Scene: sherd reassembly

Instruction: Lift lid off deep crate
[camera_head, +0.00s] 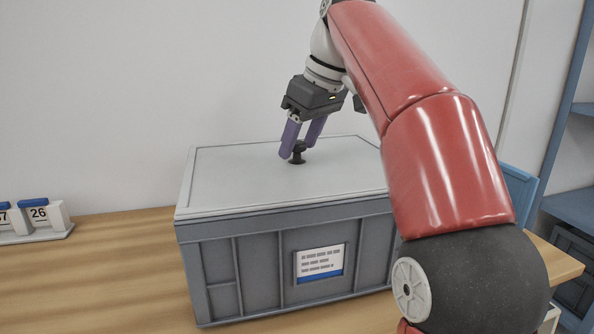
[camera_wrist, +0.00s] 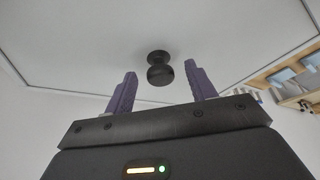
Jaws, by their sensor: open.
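The deep crate (camera_head: 235,262) is grey with ribbed walls and a printed label (camera_head: 320,263), and stands on the wooden table. Its flat light-grey lid (camera_head: 235,178) lies on top and covers it. A small black knob (camera_head: 298,153) stands up from the middle of the lid; it also shows in the wrist view (camera_wrist: 159,70). My gripper (camera_head: 300,150) is open just above the lid at the knob. In the wrist view its two purple fingers (camera_wrist: 160,82) are spread, with the knob between and slightly beyond their tips. I cannot tell whether the fingers touch anything.
Number blocks (camera_head: 38,216) with blue tops stand on a tray at the far left of the wooden table (camera_head: 110,275). Blue shelving (camera_head: 572,205) stands at the right, and a white wall is behind the crate.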

